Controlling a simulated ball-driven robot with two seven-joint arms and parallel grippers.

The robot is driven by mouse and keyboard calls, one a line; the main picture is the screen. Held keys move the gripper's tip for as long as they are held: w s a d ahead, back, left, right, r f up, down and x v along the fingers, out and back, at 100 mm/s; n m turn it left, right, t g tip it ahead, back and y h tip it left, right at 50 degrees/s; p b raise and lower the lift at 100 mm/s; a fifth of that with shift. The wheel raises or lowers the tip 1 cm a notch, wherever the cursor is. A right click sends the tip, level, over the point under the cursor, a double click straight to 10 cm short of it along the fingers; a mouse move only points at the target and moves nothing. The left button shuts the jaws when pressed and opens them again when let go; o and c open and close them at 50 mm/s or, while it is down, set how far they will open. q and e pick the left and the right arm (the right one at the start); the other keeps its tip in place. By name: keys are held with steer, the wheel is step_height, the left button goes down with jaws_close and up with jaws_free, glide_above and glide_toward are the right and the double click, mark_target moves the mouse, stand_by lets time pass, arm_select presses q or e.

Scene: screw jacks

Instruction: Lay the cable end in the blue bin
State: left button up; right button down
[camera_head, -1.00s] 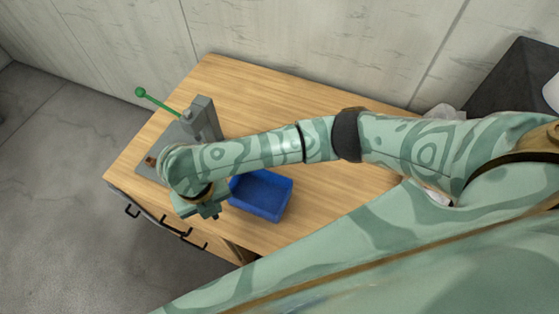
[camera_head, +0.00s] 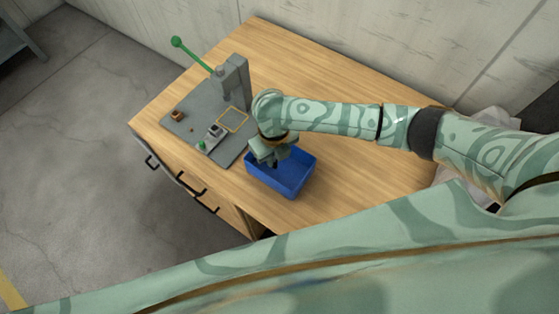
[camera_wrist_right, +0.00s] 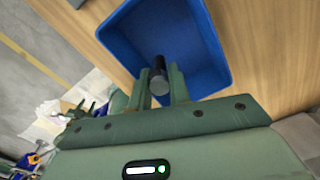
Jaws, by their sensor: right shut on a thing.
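The blue bin (camera_head: 290,179) stands on the wooden table, near its front edge. It also shows in the right wrist view (camera_wrist_right: 200,35), in front of my fingers. My right gripper (camera_head: 274,160) is over the bin's left part in the head view. In the right wrist view my right gripper (camera_wrist_right: 163,88) is shut on a short dark cylinder, the cable end (camera_wrist_right: 159,78), which points into the bin's opening. Whether the cable end touches the bin floor I cannot tell. My left gripper is not in view.
A grey base plate (camera_head: 180,123) with a press-like post (camera_head: 236,78) and a green-knobbed lever (camera_head: 194,54) stands left of the bin. Small parts and a yellow outline lie on the plate. The table (camera_head: 345,150) is clear right of the bin.

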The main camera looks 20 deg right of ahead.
steer(key=shift+w+d+f, duration=0.15)
steer(key=shift+d+f, duration=0.15)
steer(key=shift+f, duration=0.1)
steer(key=f, duration=0.1)
steer(key=d+f+b, duration=0.1)
steer(key=f+b, duration=0.1)
steer(key=f, duration=0.1)
steer(key=shift+w+d, duration=0.15)
steer(key=shift+w, duration=0.1)
steer(key=shift+f, duration=0.15)
steer(key=shift+f, duration=0.15)
steer(key=c, duration=1.3)
jaws_free()
